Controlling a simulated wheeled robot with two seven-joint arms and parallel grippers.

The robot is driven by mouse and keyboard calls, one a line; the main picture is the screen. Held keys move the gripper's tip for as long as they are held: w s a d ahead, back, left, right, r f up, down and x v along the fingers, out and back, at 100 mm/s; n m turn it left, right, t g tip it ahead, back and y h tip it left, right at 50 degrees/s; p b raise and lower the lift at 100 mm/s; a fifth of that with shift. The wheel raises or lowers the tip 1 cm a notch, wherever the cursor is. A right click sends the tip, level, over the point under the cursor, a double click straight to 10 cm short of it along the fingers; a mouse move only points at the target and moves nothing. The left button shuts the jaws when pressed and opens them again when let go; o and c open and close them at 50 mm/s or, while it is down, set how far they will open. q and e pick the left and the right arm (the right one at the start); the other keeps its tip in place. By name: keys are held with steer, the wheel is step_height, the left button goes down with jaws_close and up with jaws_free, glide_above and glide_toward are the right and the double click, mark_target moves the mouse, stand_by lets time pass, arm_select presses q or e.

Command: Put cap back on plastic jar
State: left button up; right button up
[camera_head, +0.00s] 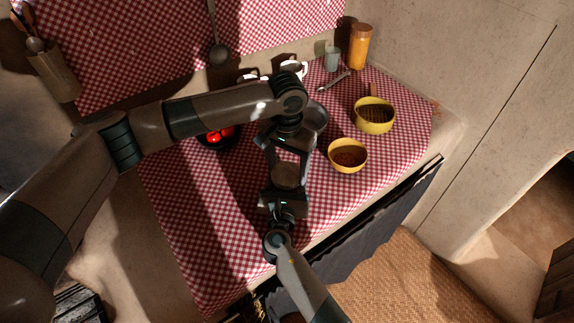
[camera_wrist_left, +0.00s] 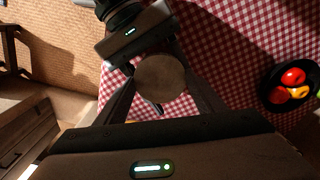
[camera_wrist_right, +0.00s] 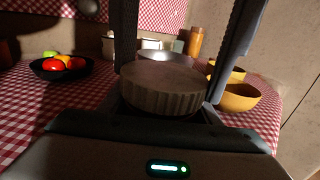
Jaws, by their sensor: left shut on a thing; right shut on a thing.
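My left gripper (camera_head: 287,172) comes down from above, its two fingers on either side of a round brown cap (camera_wrist_left: 160,80). The cap's flat top faces up in the left wrist view, and its ribbed side (camera_wrist_right: 160,100) shows in the right wrist view. It looks level. My left gripper is shut on it. My right gripper (camera_wrist_right: 163,108) reaches in from the front, below the cap, and is shut on what seems to be the jar. The jar's body is mostly hidden by the grippers, so I cannot tell whether the cap touches its rim.
A yellow bowl (camera_head: 347,155) and a yellow basket-like bowl (camera_head: 375,116) stand to the right. A black bowl of fruit (camera_wrist_right: 60,68) stands to the left. An orange jar (camera_head: 359,46) and a grey cup (camera_head: 332,59) stand at the back. The checked cloth (camera_head: 190,220) is clear at front left.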

arm_select(q)
steer(key=shift+f, duration=0.4)
steer(key=shift+s+f, duration=0.1)
steer(key=shift+f, duration=0.15)
stand_by(0.4)
steer(key=shift+f, duration=0.1)
steer(key=shift+c, duration=0.4)
